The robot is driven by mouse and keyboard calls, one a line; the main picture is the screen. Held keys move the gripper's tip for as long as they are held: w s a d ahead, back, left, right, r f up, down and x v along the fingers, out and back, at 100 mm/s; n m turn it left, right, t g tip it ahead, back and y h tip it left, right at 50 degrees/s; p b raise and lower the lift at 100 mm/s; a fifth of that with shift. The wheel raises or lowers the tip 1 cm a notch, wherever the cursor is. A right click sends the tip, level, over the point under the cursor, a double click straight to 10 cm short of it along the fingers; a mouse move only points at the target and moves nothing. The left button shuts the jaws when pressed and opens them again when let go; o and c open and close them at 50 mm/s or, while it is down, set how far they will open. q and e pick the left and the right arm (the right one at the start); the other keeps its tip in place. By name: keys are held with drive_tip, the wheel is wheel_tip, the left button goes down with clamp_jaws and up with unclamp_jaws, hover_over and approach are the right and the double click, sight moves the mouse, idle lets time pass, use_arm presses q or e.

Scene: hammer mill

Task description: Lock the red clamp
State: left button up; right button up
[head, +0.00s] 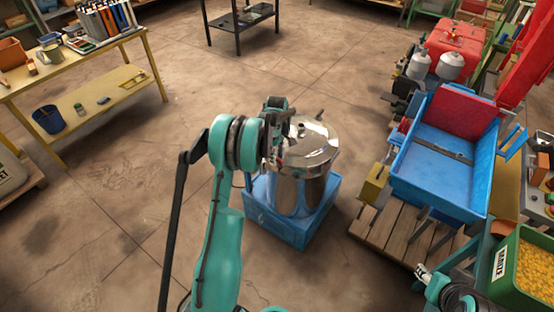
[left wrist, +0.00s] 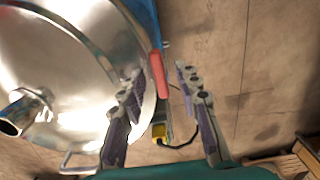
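The red clamp (left wrist: 158,76) is a short red handle at the rim of the shiny metal vessel (left wrist: 70,50). In the left wrist view it lies between the two fingers of my left gripper (left wrist: 160,72), with gaps visible on both sides. The fingers are apart and hold nothing. In the head view my left gripper (head: 278,148) is at the left edge of the vessel (head: 312,145), and the arm largely hides the clamp there. My right gripper (head: 424,272) is low at the right, away from the vessel; its finger opening is unclear.
The vessel stands in a blue base (head: 290,228) on the concrete floor. A blue hopper machine (head: 450,150) on a wooden pallet (head: 400,235) is to the right. A green bin of yellow grain (head: 530,268) is at lower right. A yellow table (head: 95,105) is at left. Floor between is clear.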

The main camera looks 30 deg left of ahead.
use_arm(q)
drive_tip(key=shift+f, duration=0.2)
clamp_jaws()
